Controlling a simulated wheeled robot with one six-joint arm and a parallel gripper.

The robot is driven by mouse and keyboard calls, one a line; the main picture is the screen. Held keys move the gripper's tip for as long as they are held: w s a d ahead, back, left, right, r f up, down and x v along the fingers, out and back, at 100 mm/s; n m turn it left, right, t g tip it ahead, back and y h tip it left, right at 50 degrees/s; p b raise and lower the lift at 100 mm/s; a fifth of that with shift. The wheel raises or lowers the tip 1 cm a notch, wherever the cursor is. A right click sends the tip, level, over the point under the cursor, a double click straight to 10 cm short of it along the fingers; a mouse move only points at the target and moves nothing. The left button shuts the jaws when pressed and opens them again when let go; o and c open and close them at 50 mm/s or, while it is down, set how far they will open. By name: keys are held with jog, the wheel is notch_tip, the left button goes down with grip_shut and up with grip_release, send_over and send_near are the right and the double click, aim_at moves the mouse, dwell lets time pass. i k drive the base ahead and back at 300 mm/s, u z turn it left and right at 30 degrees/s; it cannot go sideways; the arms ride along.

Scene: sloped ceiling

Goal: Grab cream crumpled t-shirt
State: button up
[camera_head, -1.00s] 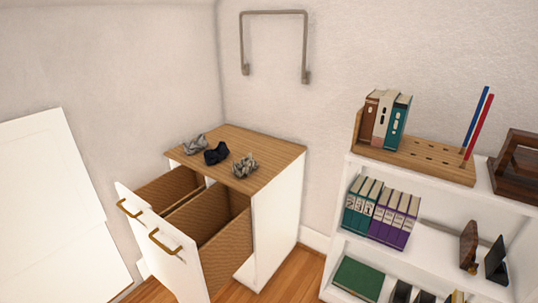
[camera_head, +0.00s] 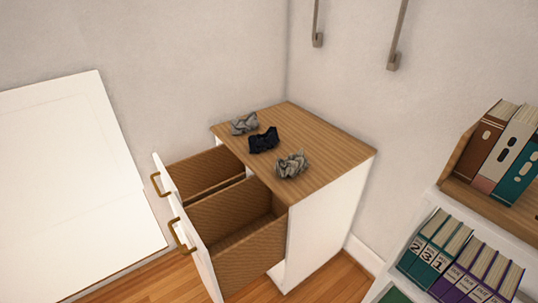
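Three crumpled cloths lie in a row on the wooden top of a white cabinet in the head view. The nearest, a cream-beige crumpled t-shirt (camera_head: 291,165), sits by the front edge above the open drawers. The three are apart from each other. My gripper is not in view.
The cabinet (camera_head: 330,235) has two drawers pulled out to the left, with brass handles (camera_head: 181,236). A white shelf with binders (camera_head: 430,240) stands at the right. A white panel (camera_head: 75,190) leans at the left. Wall brackets (camera_head: 393,61) hang above.

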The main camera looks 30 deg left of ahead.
aim_at(294, 165)
jog(key=u, duration=0.7)
jog(key=i, duration=0.7)
jog(key=u, duration=1.1)
jog(key=i, duration=0.3)
jog(key=u, duration=0.3)
